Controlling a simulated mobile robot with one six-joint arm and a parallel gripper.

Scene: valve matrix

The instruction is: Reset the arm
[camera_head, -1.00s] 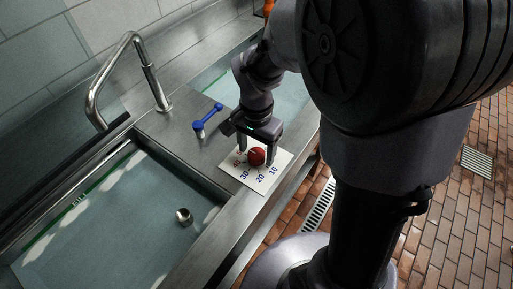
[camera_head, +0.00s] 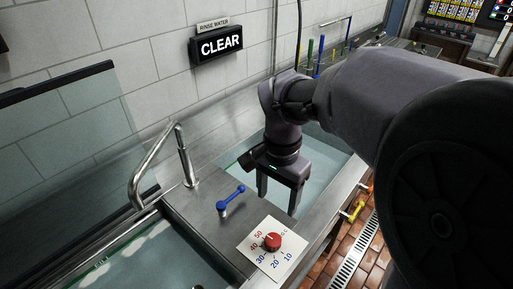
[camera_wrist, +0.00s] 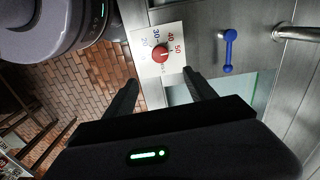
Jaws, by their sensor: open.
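My gripper (camera_head: 282,190) is open and empty. In the head view it hangs above the far sink, behind and slightly right of the red knob. In the wrist view its two fingers (camera_wrist: 160,92) stand apart with nothing between them. The red knob (camera_head: 272,241) sits on a white dial plate (camera_head: 251,249) with numbers from 10 to 50. It also shows in the wrist view (camera_wrist: 160,53), beyond the fingertips and not touched. The knob's white mark points near 50.
A blue lever (camera_head: 231,201) stands on the steel counter left of the dial. A curved faucet (camera_head: 158,170) is further left. A sign (camera_head: 220,45) on the wall reads CLEAR. A yellow valve handle (camera_head: 354,211) and a floor drain (camera_head: 355,258) are at right.

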